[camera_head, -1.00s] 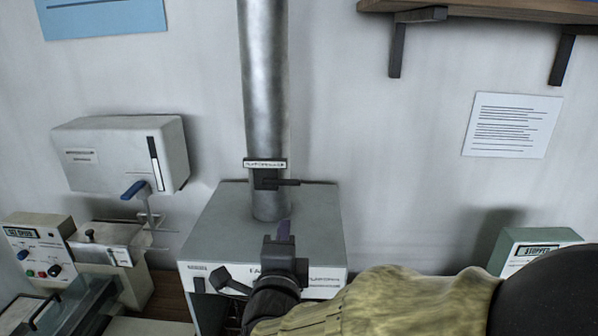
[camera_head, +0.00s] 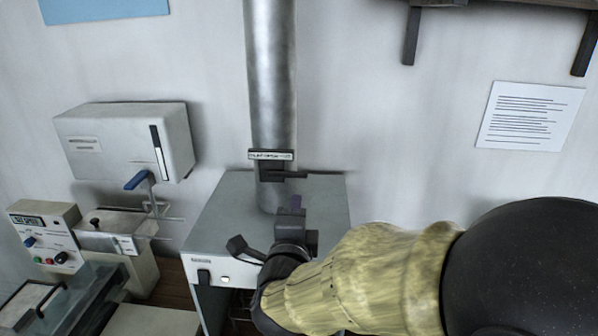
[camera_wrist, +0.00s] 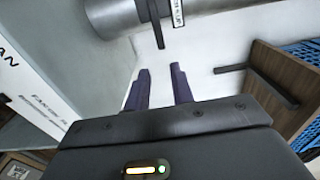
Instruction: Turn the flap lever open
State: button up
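The flap lever (camera_head: 285,175) is a short dark bar on a dark mount at the front of the metal pipe (camera_head: 272,80), just under a small label plate. It points to the right in the head view. In the wrist view the lever (camera_wrist: 157,25) shows at the top, ahead of the fingertips and in line with the space between them. My gripper (camera_head: 297,203) is a little below and in front of the lever, apart from it. In the wrist view my gripper (camera_wrist: 159,72) has its two purple-grey fingers apart, with nothing between them.
The pipe rises from a grey cabinet (camera_head: 225,215) under my gripper. A white wall box (camera_head: 105,145) with a blue handle and a control panel (camera_head: 45,235) stand to the left. A shelf (camera_wrist: 285,75) is on the right in the wrist view.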

aim_at(298, 177)
jog(key=w+p, duration=0.2)
jog(key=w, duration=0.5)
jog(key=w+p, duration=0.3)
jog(key=w, duration=0.4)
jog(key=shift+w+a+r+p, duration=0.1)
jog(key=shift+a+p, duration=0.1)
jog(key=shift+p, duration=0.15)
jog(key=shift+w+d, duration=0.1)
jog(key=shift+w, duration=0.05)
jog(key=shift+c, duration=0.2)
grip_shut()
